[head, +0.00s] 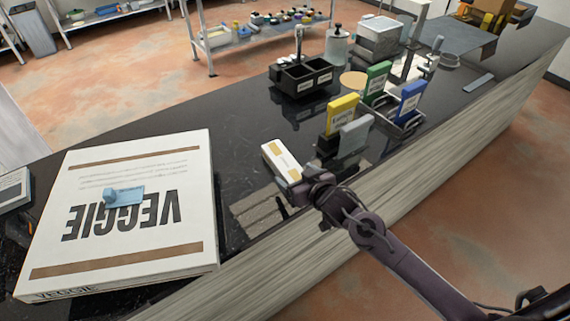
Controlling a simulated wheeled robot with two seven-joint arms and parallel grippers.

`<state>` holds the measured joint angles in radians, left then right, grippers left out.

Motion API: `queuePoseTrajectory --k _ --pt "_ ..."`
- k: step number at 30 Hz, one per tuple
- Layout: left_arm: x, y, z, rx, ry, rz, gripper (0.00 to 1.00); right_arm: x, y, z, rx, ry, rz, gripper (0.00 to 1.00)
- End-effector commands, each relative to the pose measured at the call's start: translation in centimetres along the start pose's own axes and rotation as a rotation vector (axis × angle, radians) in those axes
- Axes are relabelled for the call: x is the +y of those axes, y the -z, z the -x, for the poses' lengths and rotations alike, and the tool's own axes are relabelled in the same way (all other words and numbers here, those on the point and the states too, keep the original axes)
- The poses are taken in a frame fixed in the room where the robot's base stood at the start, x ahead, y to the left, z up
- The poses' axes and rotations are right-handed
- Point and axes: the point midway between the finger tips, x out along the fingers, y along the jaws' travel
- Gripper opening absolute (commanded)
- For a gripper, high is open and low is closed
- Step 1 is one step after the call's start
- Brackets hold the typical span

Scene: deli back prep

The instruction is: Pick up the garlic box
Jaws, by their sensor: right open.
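My right gripper (299,188) is over the counter's near edge, its arm coming in from the lower right. It is open. The labels are too small to read, so I cannot tell which is the garlic box. My left gripper is not in view.
A large flat VEGGIE box (130,160) with a small blue item (124,196) on it covers the counter's left end. A black two-bin caddy (301,77) stands behind. Dark counter (240,150) is bare between the VEGGIE box and the white-and-yellow box.

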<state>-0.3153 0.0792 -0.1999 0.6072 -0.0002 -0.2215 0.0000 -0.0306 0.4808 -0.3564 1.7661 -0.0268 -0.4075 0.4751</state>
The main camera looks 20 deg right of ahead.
Motion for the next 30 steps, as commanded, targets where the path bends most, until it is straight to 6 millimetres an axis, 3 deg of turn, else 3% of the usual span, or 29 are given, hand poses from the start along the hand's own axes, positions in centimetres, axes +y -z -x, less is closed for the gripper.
queuePoseTrajectory --k 6,10,15,27,30 --pt "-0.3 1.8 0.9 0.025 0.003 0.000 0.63 0.1 0.2 -2.4 0.002 0.000 0.001 0.80" --pt "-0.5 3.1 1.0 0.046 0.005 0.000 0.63 0.1 0.0 -2.7 0.000 0.000 0.001 0.80" --pt "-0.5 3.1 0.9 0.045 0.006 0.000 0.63 0.1 0.0 -2.7 0.000 0.000 0.001 0.79" --pt "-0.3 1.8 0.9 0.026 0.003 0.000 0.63 0.1 0.1 -2.7 0.002 0.000 0.001 0.28" --pt "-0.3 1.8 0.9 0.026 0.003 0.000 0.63 0.1 0.1 -2.7 0.002 0.000 0.001 0.28"
